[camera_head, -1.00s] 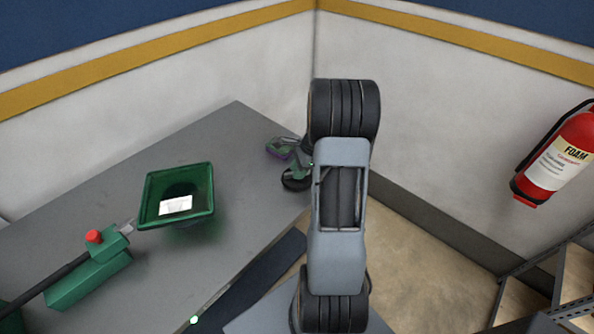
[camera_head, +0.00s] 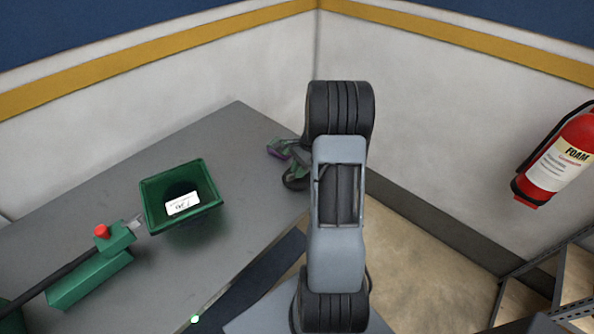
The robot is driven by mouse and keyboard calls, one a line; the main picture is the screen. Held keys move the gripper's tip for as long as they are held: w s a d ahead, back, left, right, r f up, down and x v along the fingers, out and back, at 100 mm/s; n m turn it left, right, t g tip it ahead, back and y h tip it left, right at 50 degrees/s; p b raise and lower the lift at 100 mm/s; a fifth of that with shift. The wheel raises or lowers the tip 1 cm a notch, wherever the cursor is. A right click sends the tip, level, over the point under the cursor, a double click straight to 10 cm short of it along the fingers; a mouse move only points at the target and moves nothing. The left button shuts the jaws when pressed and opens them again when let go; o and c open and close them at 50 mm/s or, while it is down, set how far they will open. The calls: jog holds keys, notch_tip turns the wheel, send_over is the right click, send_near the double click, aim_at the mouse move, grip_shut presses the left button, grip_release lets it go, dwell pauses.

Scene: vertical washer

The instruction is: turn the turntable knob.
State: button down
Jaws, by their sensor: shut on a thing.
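A dark green square bin (camera_head: 181,222) with a white label inside sits on the grey table, left of my arm. I take it to be what turns with the turntable. My gripper (camera_head: 291,167) is partly hidden behind my arm at the table's right edge. It is shut on a small dark thing there, which I take to be the turntable knob; the arm covers most of it and the contact is not clear. A small green and purple piece (camera_head: 282,150) shows just beside the gripper.
A green block with a red button (camera_head: 102,231) and a dark bar stands left of the bin. The grey table (camera_head: 225,130) is clear at the back. White walls (camera_head: 220,60) meet behind it. A red fire extinguisher (camera_head: 560,155) hangs at right, above a shelf frame (camera_head: 560,275).

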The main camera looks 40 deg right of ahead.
jog(key=n+g, duration=0.1)
jog(key=n, duration=0.2)
jog(key=shift+n, duration=0.4)
jog(key=n+g, duration=0.1)
jog(key=n, duration=0.2)
jog(key=shift+n+g+h, duration=0.3)
jog(key=shift+g, duration=0.1)
jog(key=n+h, duration=0.1)
jog(key=n, duration=0.2)
jog(key=n+g, duration=0.1)
jog(key=n, duration=0.2)
jog(key=shift+w+g+h+b, duration=0.1)
jog(key=shift+g+h+b, duration=0.2)
jog(key=shift+h, duration=0.1)
jog(key=shift+n, duration=0.4)
jog(key=c, duration=1.2)
grip_release()
jog(key=shift+o, duration=0.2)
jog(key=b+v, duration=0.1)
jog(key=v, duration=1.3)
jog(key=shift+a+f, duration=0.1)
